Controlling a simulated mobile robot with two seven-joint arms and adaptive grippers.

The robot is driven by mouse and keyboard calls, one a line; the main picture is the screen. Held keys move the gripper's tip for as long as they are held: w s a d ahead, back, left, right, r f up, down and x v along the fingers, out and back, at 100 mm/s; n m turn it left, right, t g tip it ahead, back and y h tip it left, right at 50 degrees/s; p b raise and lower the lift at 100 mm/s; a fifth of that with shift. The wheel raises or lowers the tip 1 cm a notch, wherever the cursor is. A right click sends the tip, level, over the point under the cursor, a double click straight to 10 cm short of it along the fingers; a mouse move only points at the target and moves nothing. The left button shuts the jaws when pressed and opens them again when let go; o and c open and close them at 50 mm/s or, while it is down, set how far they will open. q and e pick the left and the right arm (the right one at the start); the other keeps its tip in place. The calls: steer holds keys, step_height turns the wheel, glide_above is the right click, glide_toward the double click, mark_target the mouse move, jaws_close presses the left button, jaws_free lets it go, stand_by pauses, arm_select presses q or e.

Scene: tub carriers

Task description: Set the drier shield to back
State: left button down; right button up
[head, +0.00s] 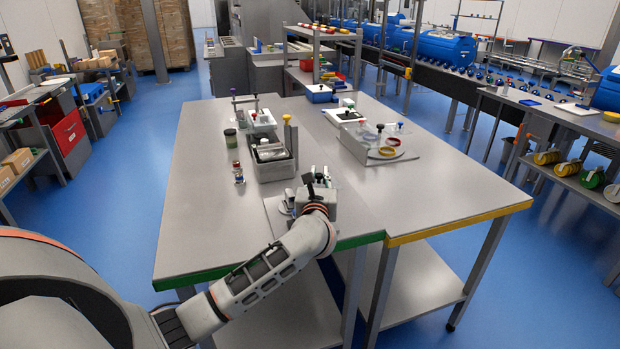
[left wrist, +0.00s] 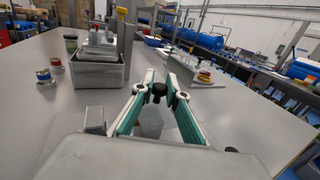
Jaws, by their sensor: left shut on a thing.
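My left gripper (head: 314,186) is over the near middle of the grey table (head: 200,220). In the left wrist view its two teal-lined fingers (left wrist: 158,92) close on a small black knob (left wrist: 159,89). The knob also shows in the head view (head: 308,179). A pale, partly see-through block (left wrist: 151,122) shows below the knob, between the fingers. I cannot tell for sure whether this piece is the drier shield, or which way it is set. The gripper and wrist hide most of it in the head view. My right gripper is not in view.
A metal tub (head: 277,172) with a yellow-topped post stands just behind the gripper. Small stacked discs (head: 238,174) and a dark jar (head: 230,138) stand left. The table's right front is clear.

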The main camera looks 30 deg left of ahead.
arm_select(q)
steer(key=shift+d, duration=0.1)
steer(key=c, duration=2.1)
jaws_free()
steer(key=shift+o, duration=0.7)
steer(key=shift+w+d, duration=0.1)
steer(key=shift+w, duration=0.1)
steer(key=shift+s, duration=0.2)
steer(key=v, duration=1.1)
steer(key=shift+s+d, duration=0.2)
steer(key=shift+s, duration=0.1)
